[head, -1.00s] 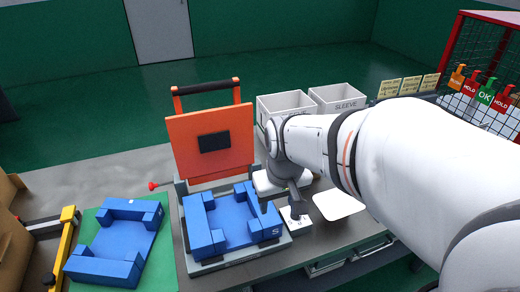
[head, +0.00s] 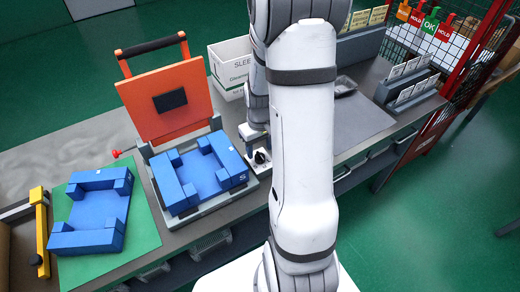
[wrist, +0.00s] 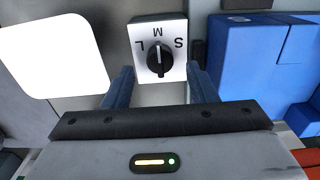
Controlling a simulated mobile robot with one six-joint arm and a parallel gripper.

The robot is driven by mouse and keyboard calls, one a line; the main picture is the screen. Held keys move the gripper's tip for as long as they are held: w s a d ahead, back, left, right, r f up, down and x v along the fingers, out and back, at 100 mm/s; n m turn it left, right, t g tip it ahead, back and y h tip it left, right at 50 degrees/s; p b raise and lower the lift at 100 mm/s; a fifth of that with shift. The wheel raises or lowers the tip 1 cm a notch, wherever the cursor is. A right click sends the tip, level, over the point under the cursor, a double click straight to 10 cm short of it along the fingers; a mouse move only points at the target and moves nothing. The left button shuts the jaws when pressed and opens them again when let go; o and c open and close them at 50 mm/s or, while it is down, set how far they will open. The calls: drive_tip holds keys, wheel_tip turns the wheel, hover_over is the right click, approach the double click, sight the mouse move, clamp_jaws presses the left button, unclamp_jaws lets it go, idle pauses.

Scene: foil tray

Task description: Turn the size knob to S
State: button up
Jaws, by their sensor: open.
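The size knob (wrist: 156,60) is a black dial on a white plate marked L, M and S, seen upside down in the wrist view. Its white pointer line stands roughly upright in the picture, in line with the M. The knob also shows in the head view (head: 261,156), just right of the blue fixture. My gripper (wrist: 162,84) is open and empty. Its two blue-grey fingers are spread at the near corners of the knob plate, with the knob centred ahead of them, apparently untouched. In the head view my arm hides most of the gripper area.
A blue fixture (head: 187,198) marked S sits beside the knob, under a raised orange lid (head: 140,110). Another blue fixture (head: 88,242) lies on a green mat (head: 142,240). A white rounded plate (wrist: 50,55) lies on the knob's other side. A white bin (head: 233,78) stands behind.

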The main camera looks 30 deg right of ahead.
sight(260, 158)
drive_tip(key=shift+f, duration=1.2)
drive_tip(key=shift+c, duration=0.3)
drive_tip(key=c, duration=0.9)
